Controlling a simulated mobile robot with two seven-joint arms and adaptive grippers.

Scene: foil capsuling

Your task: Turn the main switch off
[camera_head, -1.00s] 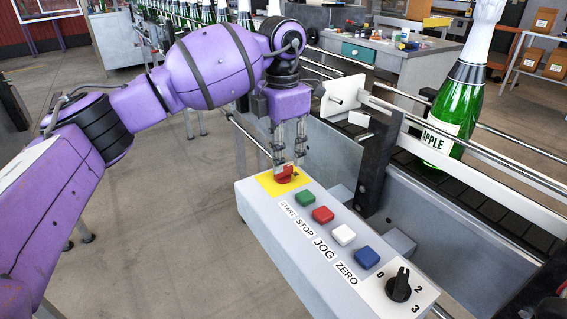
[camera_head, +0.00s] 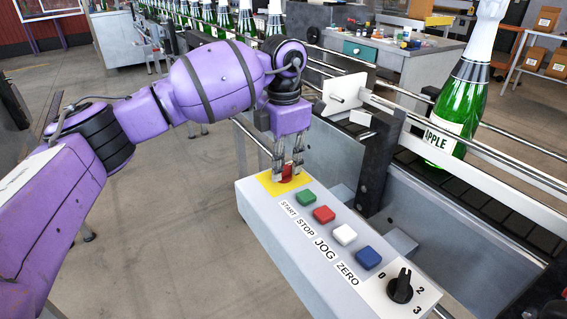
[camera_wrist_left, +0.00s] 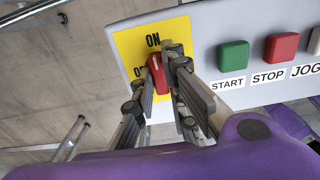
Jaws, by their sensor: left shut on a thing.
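The main switch is a red handle (camera_wrist_left: 158,74) on a yellow plate (camera_wrist_left: 126,48) marked ON at the top; a second label at its left is partly hidden. The handle stands nearly upright in the left wrist view, its upper end toward ON. In the head view the red handle (camera_head: 287,171) shows between the fingers, on the yellow plate (camera_head: 266,181) at the far end of the grey control box (camera_head: 262,222). My left gripper (camera_head: 287,174) reaches down from above and is shut on the handle, a finger on either side. My right gripper is not in view.
Green (camera_head: 306,198), red (camera_head: 324,214), white (camera_head: 345,234) and blue (camera_head: 369,258) buttons line the box, then a black selector knob (camera_head: 401,286). A conveyor (camera_head: 470,204) carrying a green bottle (camera_head: 455,110) runs behind. Floor at left is open.

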